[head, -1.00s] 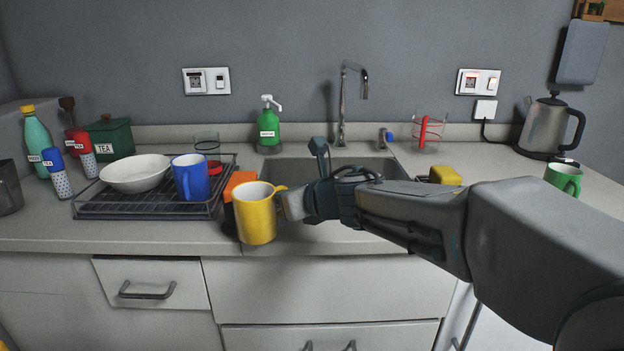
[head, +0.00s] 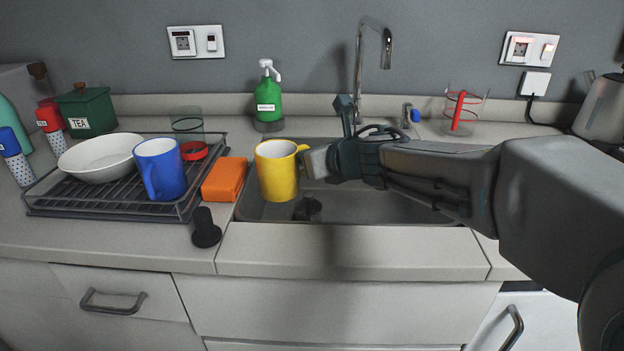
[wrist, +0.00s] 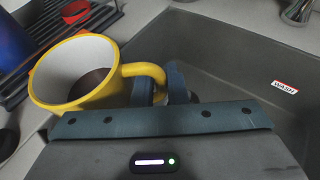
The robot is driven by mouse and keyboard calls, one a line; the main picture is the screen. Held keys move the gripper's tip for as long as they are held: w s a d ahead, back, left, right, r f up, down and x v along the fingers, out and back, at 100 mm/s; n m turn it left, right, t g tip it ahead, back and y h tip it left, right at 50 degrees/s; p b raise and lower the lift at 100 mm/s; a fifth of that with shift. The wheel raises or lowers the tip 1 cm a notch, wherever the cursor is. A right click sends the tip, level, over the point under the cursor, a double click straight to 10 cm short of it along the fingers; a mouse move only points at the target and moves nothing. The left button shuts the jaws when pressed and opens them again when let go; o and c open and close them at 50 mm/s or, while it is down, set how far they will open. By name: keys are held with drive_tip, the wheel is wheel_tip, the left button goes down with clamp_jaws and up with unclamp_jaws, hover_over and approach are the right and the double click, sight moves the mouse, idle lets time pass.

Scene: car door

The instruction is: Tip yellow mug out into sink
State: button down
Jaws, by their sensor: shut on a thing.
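The yellow mug (head: 278,172) is upright above the left part of the sink (head: 400,208) in the head view. My gripper (head: 308,162) is to the right of the mug and shut on its handle. In the wrist view the mug (wrist: 84,76) has its open top showing, with something dark brown inside. The gripper's fingers (wrist: 165,88) are around the handle there. The grey sink basin (wrist: 225,60) lies below and beyond the mug.
An orange sponge (head: 225,180) and a black plug (head: 206,228) lie left of the sink. A dish rack (head: 110,200) holds a white bowl (head: 100,158) and a blue mug (head: 160,168). A tap (head: 360,75) rises behind the sink. A green soap bottle (head: 268,100) stands at the back.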

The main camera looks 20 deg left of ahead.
drive_tip(key=f+b, duration=0.1)
drive_tip(key=f, duration=0.1)
drive_tip(key=f+b, duration=0.1)
drive_tip(key=b, duration=0.1)
drive_tip(key=f+b, duration=0.1)
drive_tip(key=f, duration=0.1)
drive_tip(key=shift+s+f, duration=0.3)
drive_tip(key=shift+w+f+m+g+p, duration=0.55)
drive_tip(key=shift+f+p, duration=0.25)
drive_tip(key=shift+p, duration=1.15)
drive_tip(key=shift+w+d+f+m+g+p, duration=0.1)
drive_tip(key=shift+w+m+g+p, duration=0.5)
drive_tip(key=shift+p, duration=2.15)
drive_tip(key=shift+w+m+g+p, duration=0.35)
drive_tip(key=shift+w+g+p, duration=0.55)
drive_tip(key=shift+p, duration=2)
drive_tip(key=shift+s+m+g+p, duration=0.35)
drive_tip(key=shift+m+g+p, duration=0.3)
drive_tip(key=shift+p, duration=2.2)
drive_tip(key=shift+s+m+g+p, duration=0.4)
drive_tip(key=shift+g+p, duration=0.3)
drive_tip(key=shift+p, duration=2.1)
drive_tip(key=shift+a, duration=0.2)
drive_tip(key=shift+r+m+p, duration=0.25)
drive_tip(key=shift+p, duration=0.3)
